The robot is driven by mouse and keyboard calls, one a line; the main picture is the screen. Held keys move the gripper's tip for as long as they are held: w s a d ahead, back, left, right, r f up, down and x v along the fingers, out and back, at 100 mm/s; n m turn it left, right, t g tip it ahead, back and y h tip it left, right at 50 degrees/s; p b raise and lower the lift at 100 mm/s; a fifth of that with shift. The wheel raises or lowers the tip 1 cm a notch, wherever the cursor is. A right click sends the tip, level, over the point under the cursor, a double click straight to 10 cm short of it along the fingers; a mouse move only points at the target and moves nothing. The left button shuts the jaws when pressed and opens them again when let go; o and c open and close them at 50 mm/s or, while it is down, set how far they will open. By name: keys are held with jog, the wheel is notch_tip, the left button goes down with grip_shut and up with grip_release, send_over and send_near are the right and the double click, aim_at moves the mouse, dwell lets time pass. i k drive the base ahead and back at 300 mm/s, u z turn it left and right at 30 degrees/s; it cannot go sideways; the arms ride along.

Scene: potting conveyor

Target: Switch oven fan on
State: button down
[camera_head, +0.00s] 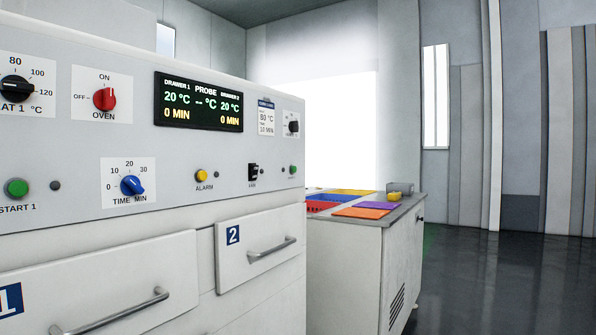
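The oven's white control panel (130,140) fills the left half of the head view. A small black rocker-like switch (253,172) sits low on its right part, with a label below too small to read surely; it may be the fan switch. I cannot tell its position. A red OVEN knob (104,98) is at the upper left, its pointer seemingly up toward ON. The dark display (198,102) is lit and reads 20 °C and 0 MIN for both drawers. My gripper is not in view.
A blue time knob (132,185), yellow alarm button (201,175) and green start button (17,188) are on the panel. Drawers 1 (110,285) and 2 (262,243) below are shut, with protruding handles. A cabinet (372,265) with coloured trays stands behind. Floor at right is clear.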

aim_at(255, 168)
jog(key=u, duration=0.05)
jog(key=i, duration=0.85)
jog(key=u, duration=0.2)
